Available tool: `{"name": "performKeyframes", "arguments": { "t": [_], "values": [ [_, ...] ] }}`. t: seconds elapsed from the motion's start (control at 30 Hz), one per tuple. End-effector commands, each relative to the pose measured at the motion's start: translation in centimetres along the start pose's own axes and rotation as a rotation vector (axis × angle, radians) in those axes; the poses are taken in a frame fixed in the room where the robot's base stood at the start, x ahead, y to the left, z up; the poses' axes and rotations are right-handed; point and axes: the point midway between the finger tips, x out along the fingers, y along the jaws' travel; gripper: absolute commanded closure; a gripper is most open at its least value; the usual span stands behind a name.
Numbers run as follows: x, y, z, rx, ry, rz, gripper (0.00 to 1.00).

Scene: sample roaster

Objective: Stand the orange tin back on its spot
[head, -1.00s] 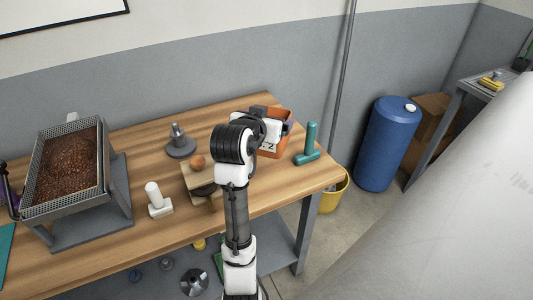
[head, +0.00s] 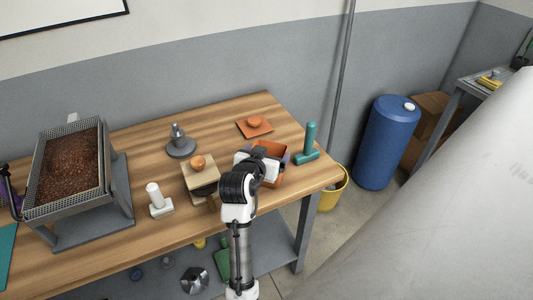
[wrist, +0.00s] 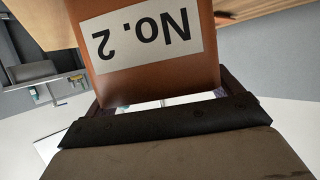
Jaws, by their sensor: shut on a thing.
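The orange tin (head: 270,151) is held by my gripper (head: 264,165) over the right end of the wooden bench, close to its front edge. Its open, lidless top shows in the head view. In the wrist view the tin (wrist: 150,72) fills the upper middle, with a white "No. 2" label that reads upside down there. My gripper (wrist: 165,100) is shut on it. I cannot tell whether its base touches the bench. An orange square lid with a round knob (head: 255,123) lies flat on the bench behind the tin.
A teal tool (head: 309,146) stands just right of the tin. A wooden block with a round knob (head: 199,170), a grey weight-like stand (head: 180,145) and a white handled piece (head: 157,200) are to the left. A tray of beans (head: 66,165) stands at far left.

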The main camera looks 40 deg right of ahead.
Motion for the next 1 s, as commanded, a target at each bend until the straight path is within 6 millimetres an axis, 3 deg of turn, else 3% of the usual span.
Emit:
{"name": "performKeyframes", "arguments": {
  "t": [0.13, 0.17, 0.23, 0.57, 1.0],
  "values": [
    [0.1, 0.0, 0.2, 0.000, 0.001, 0.000, 0.37],
    [0.1, 0.0, 0.2, 0.000, 0.000, 0.000, 0.07],
    [0.1, 0.0, 0.2, 0.000, 0.000, 0.000, 0.00],
    [-0.6, 0.0, 0.0, 0.000, 0.001, -0.001, 0.00],
    [-9.2, -0.1, 0.0, 0.001, 0.003, -0.002, 0.00]
  ]
}}
